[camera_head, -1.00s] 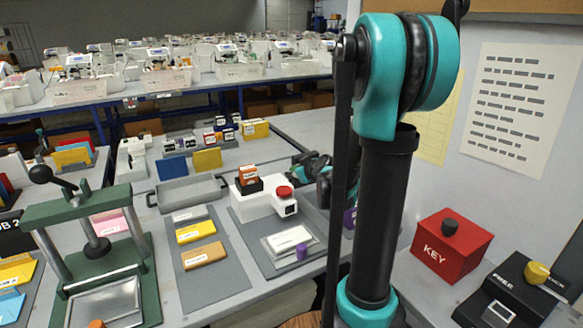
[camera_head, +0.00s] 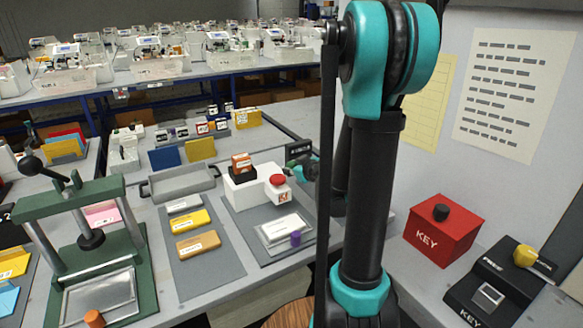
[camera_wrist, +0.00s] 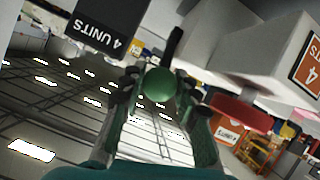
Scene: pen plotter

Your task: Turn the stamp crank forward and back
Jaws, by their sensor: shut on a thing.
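The fingers are shut on the knob. In the head view my gripper (camera_head: 298,166) is small, beside the machine's right rear side, and its grip there is too small to make out.
A red KEY box (camera_head: 440,235) and a black switch box (camera_head: 492,285) stand right of my arm.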

